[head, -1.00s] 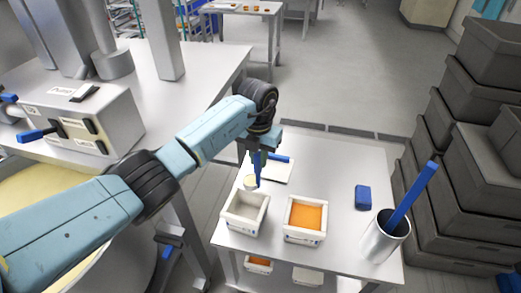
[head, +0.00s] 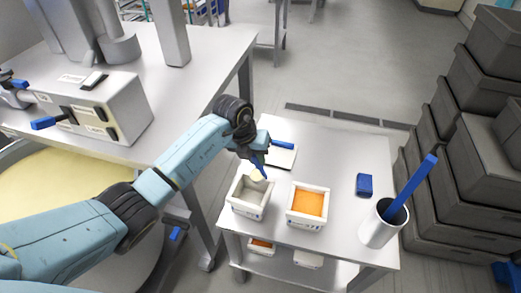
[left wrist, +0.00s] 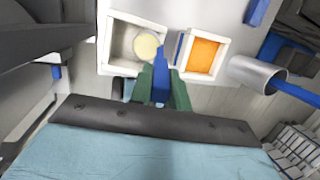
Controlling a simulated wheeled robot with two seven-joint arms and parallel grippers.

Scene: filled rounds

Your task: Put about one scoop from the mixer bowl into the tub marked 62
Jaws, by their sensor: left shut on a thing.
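My left gripper (head: 257,156) is shut on the blue handle of a scoop (head: 262,168). The scoop hangs at the far right part of a white tub with an empty-looking grey inside (head: 251,207). In the left wrist view, the scoop's round pale-yellow load (left wrist: 147,46) lies over this tub (left wrist: 121,43), near its right wall. A second white tub (head: 305,222), full of orange stuff, stands to its right. The tub markings are too small to read. The mixer bowl's pale-yellow batter (head: 60,195) shows at the left, partly behind my arm. My right gripper is out of view.
The tubs stand on a small steel cart (head: 345,160). On it are a white board with a blue-handled tool (head: 283,155), a blue block (head: 364,184) and a metal cup (head: 382,228) holding a blue-handled tool. Grey crates (head: 470,160) are stacked to the right.

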